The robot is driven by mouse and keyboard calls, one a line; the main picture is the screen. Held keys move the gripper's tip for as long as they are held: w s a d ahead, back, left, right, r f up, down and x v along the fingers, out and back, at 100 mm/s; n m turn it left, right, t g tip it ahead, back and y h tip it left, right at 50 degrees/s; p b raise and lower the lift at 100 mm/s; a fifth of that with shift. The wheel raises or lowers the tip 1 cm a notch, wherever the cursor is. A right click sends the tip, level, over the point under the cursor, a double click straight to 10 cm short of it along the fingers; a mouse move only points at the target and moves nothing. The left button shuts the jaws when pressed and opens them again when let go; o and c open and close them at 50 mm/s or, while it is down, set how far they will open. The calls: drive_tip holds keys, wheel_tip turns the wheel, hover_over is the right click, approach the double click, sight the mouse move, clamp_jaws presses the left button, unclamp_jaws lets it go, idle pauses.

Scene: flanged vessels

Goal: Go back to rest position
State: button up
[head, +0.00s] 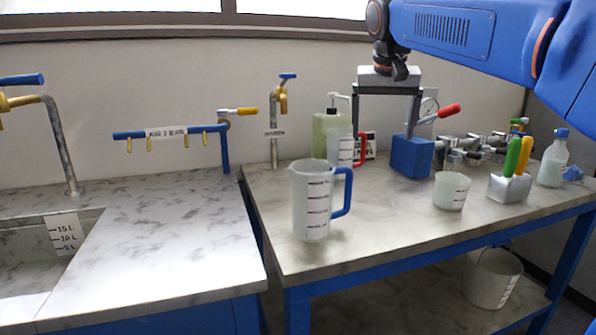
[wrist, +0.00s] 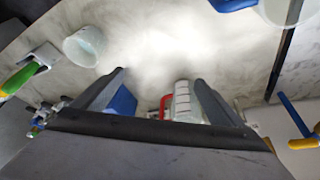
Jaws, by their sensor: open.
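My gripper (head: 387,112) hangs above the back of the right-hand table in the head view, its two dark fingers spread wide and pointing down. Nothing is between the fingers. In the wrist view my gripper (wrist: 155,95) also shows open, with the blue block (wrist: 122,102) and a red-handled jug (wrist: 185,102) visible past it. In the head view the blue block (head: 411,157) stands below the right finger. The red-handled jug (head: 341,150) stands below and left of the gripper.
A blue-handled measuring jug (head: 313,205) stands near the table's left front. A white cup (head: 451,191), a holder with coloured handles (head: 510,187) and a spray bottle (head: 553,160) stand to the right. A sink (head: 40,250) is at left. A bucket (head: 492,278) sits on the lower shelf.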

drive_tip(key=s+d+f+n, duration=0.1)
drive_tip(key=s+d+f, duration=0.3)
drive_tip(key=s+f, duration=1.2)
drive_tip(key=s+d+f+n+y, duration=0.1)
drive_tip(key=s+d+f, duration=0.3)
drive_tip(key=s+f, duration=1.3)
drive_tip(key=shift+s+d+t, duration=0.15)
drive_tip(key=shift+d+t, duration=0.05)
drive_tip(key=shift+t, duration=0.1)
